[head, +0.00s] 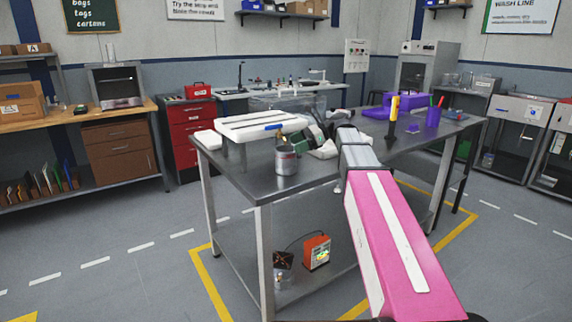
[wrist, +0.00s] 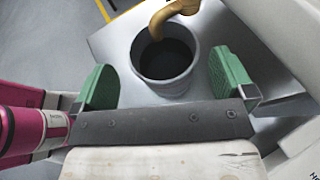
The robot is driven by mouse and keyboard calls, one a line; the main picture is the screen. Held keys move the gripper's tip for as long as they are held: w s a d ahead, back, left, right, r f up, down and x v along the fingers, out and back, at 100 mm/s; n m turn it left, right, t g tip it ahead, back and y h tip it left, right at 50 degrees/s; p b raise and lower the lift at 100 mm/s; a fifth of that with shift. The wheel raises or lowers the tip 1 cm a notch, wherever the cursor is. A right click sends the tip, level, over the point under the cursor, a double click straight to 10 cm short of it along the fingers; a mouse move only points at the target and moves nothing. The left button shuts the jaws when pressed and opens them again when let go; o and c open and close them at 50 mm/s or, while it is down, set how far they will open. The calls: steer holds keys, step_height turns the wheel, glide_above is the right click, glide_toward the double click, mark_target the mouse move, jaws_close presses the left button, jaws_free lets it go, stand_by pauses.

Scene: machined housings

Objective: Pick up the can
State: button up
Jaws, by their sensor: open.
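A grey metal can (head: 286,162) stands upright on the steel table (head: 225,158), near its front left part. In the wrist view the can (wrist: 165,89) is seen from above, with a dark inside and a curved ochre piece (wrist: 172,14) over its far rim. My gripper (wrist: 164,82) is open, with one green finger on each side of the can. Gaps show between both fingers and the can, so it is not gripped. In the head view a green finger of my gripper (head: 299,143) shows just right of the can's top; the rest is partly hidden.
A white slab-like item (head: 262,126) lies behind the can, close to it. A purple cup (head: 433,117) and a yellow-handled tool (head: 394,108) stand to the right. An orange device (head: 316,252) sits on the lower shelf.

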mark_target(286, 149)
steer(key=x, duration=0.5)
steer(key=shift+f, duration=0.35)
steer(key=shift+d, duration=0.1)
steer(key=c, duration=1.1)
steer(key=shift+w+r, duration=0.15)
steer(key=shift+r, duration=0.05)
